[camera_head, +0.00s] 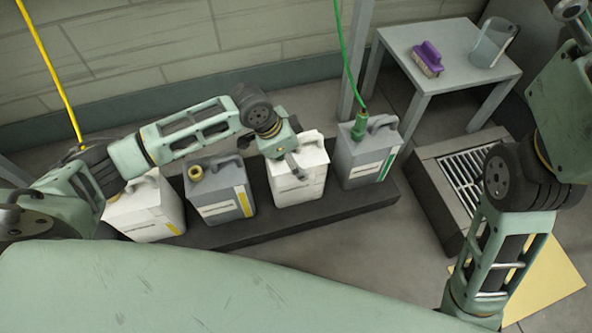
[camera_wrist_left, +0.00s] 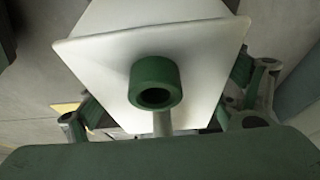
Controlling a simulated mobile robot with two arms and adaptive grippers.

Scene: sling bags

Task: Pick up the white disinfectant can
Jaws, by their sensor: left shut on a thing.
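The white can (camera_head: 312,180) stands upright, third from the left in the row of cans on the dark plinth. My left gripper (camera_head: 294,160) comes down over its top from the left and is shut on it. In the left wrist view the can's white top (camera_wrist_left: 150,55) fills the middle, with a round green neck (camera_wrist_left: 155,82) facing the camera. The gripper's finger links show at both sides of the can; the fingertips are hidden. I cannot tell whether the can is clear of the plinth. My right arm shows at the right, but its gripper is out of view.
On the dark plinth (camera_head: 250,235) also stand a white can (camera_head: 150,212), a grey can with yellow stripe (camera_head: 222,200) and a grey can (camera_head: 362,160) with a green hose. Farther right are a floor drain (camera_head: 470,165) and a table (camera_head: 450,75) with a purple brush (camera_head: 428,58) and a jug (camera_head: 490,45).

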